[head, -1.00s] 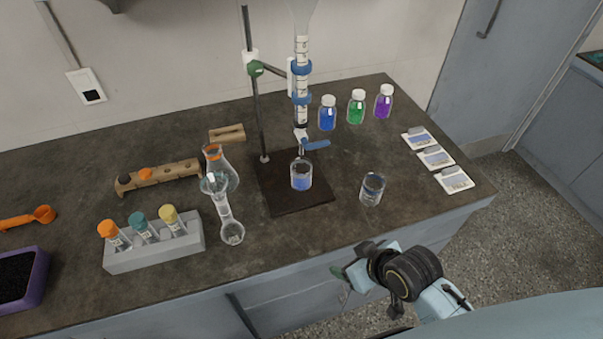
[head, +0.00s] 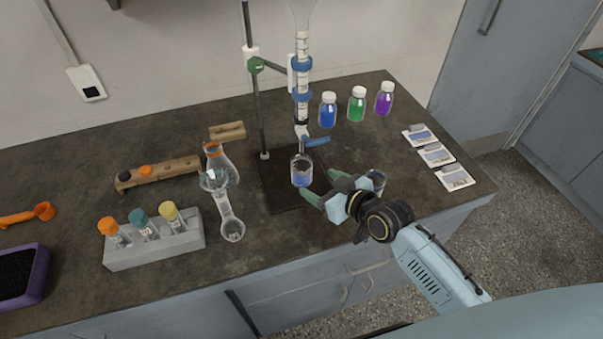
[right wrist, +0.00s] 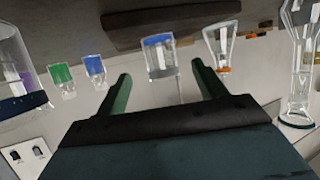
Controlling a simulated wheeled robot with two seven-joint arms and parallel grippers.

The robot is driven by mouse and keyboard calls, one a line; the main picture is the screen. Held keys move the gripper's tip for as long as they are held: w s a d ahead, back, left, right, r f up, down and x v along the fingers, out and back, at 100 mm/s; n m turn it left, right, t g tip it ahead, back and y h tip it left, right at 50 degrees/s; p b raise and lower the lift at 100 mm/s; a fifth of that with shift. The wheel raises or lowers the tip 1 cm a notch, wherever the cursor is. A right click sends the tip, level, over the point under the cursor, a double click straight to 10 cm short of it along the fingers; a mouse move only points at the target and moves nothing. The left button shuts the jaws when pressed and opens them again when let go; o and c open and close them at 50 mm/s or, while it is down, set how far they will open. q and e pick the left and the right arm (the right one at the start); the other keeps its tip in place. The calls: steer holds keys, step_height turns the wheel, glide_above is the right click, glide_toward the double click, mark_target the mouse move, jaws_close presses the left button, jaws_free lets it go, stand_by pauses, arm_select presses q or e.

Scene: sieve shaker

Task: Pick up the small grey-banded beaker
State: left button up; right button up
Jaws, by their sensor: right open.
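The small beaker with a dark grey-blue band (head: 377,178) stands on the bench at the right of the stand. In the head view my right gripper and wrist hide most of it. In the right wrist view, which is upside down, it shows large at the left edge (right wrist: 14,70), outside the fingers. My right gripper (head: 322,186) is open and empty, its green fingers pointing left towards another beaker with blue liquid (head: 301,172). That beaker stands on the stand's dark base and shows between the fingertips in the right wrist view (right wrist: 160,58). My left gripper is not in view.
A burette (head: 302,80) hangs above the blue-liquid beaker. Blue (head: 328,112), green (head: 357,107) and purple (head: 384,101) bottles stand behind. Glass flasks (head: 220,175) and a tube rack (head: 155,245) are at left. Labelled cards (head: 436,155) lie at right.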

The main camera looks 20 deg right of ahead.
mark_target(308, 176)
steer(key=x, duration=0.7)
steer(key=shift+w+a+b, duration=0.2)
steer(key=shift+w+b, duration=0.1)
steer(key=shift+w, duration=0.05)
steer(key=c, duration=1.1)
